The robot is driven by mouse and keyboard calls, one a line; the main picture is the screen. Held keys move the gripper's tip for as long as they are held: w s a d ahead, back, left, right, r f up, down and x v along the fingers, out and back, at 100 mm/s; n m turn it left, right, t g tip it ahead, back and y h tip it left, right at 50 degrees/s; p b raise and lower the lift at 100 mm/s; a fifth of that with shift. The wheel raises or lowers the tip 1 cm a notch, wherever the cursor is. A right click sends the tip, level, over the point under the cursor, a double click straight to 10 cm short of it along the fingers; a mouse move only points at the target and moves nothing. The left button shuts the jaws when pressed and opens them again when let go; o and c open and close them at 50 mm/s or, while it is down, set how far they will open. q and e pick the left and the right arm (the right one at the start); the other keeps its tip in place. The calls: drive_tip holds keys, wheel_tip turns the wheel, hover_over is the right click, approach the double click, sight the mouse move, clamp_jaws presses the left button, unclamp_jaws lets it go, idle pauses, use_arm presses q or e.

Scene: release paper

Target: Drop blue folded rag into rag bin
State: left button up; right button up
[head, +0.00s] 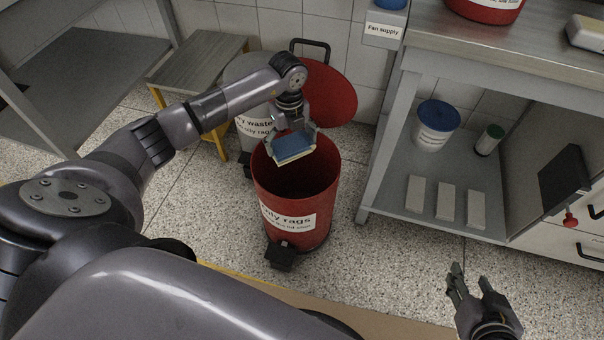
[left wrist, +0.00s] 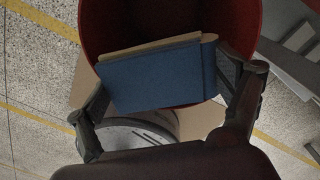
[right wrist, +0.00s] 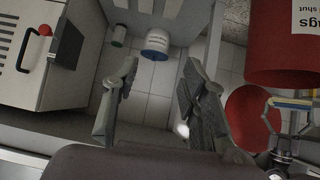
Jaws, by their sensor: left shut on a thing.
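The blue folded rag (head: 292,145) is held in my left gripper (head: 294,135) over the open mouth of the red rag bin (head: 309,219). In the left wrist view the rag (left wrist: 160,80) sits between the two fingers (left wrist: 165,95), with a tan layer along its edge and the bin's red wall (left wrist: 92,22) around it. The bin's red lid (head: 330,92) is raised at the back. My right gripper (head: 468,285) is open and empty at the lower right; its spread fingers also show in the right wrist view (right wrist: 160,100).
A grey waste bin (head: 247,72) stands behind the rag bin, beside a step stool (head: 198,62). To the right, a shelf unit (head: 388,195) holds a blue-lidded tub (head: 437,122), a small canister (head: 489,140) and pale blocks (head: 445,201). Floor (head: 400,265) is clear right of the bin.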

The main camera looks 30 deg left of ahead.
use_arm(q)
drive_tip(key=shift+a+f+n, duration=0.2)
drive_tip(key=shift+f+n, duration=0.2)
drive_tip(key=shift+f, duration=0.25)
drive_tip(key=shift+f+b, duration=0.7)
drive_tip(key=shift+b, duration=0.15)
drive_tip(key=shift+f+b, duration=0.7)
use_arm(e)
drive_tip(key=w+a+r+t+y, duration=0.1)
drive_tip(key=w+a+r+t, duration=0.1)
drive_tip(key=w+r+t, duration=0.3)
drive_tip(key=w+a+r+t+y, duration=0.1)
drive_tip(key=r+t, duration=0.2)
drive_tip(key=r, duration=0.4)
use_arm(q)
drive_tip(key=shift+f+b, duration=1.45)
use_arm(e)
drive_tip(key=s+r+t+y, duration=0.3)
drive_tip(key=s+r+t, duration=0.2)
drive_tip(key=r, duration=0.7)
drive_tip(key=shift+a+n+t, duration=0.3)
drive_tip(key=shift+t, duration=1.1)
